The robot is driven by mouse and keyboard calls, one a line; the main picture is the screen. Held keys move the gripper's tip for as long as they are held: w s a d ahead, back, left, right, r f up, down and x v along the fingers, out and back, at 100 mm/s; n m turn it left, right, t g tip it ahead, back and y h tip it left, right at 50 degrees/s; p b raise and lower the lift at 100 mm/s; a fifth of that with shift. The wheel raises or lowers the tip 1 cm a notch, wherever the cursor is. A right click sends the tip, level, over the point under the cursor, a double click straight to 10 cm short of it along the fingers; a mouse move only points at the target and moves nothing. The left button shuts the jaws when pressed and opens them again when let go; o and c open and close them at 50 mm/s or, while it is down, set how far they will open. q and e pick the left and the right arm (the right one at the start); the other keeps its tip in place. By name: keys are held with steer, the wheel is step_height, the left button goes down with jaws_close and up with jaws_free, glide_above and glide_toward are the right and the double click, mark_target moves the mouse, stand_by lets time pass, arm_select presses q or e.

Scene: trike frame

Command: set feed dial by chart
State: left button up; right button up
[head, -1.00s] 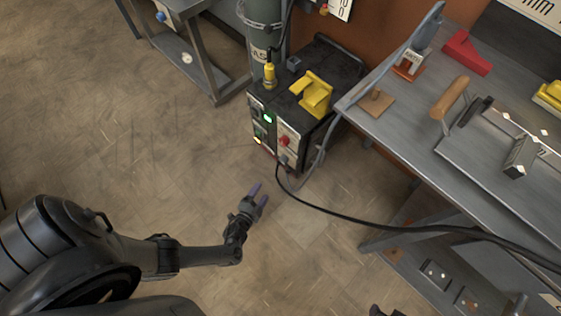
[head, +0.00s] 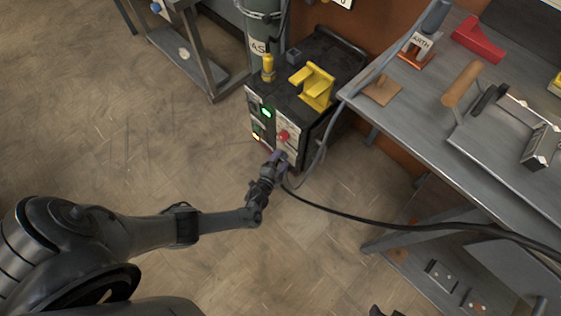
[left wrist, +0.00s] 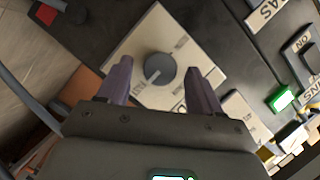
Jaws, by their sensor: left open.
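The left wrist view shows a round grey dial (left wrist: 160,68) with a pale pointer mark on a cream plate (left wrist: 141,40). The plate's lettering is too small to read. My left gripper (head: 279,157) is open at the lower front of the black machine (head: 292,97). In the left wrist view its purple fingers (left wrist: 162,82) stand on either side of the dial with gaps; contact cannot be told. In the head view the gripper hides the dial. A white sign (head: 343,3) is cut off at the top edge; I cannot tell whether it is the chart.
A red knob (head: 284,136) and green light (head: 266,113) are on the machine front. A yellow holder (head: 316,86) sits on top. A black cable (head: 380,220) runs right from near my gripper. A metal workbench (head: 400,120) stands right. Floor is clear at left.

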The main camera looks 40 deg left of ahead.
arm_select(q)
steer(key=shift+w, duration=0.15)
steer(key=shift+c, duration=0.3)
steer(key=c, duration=1)
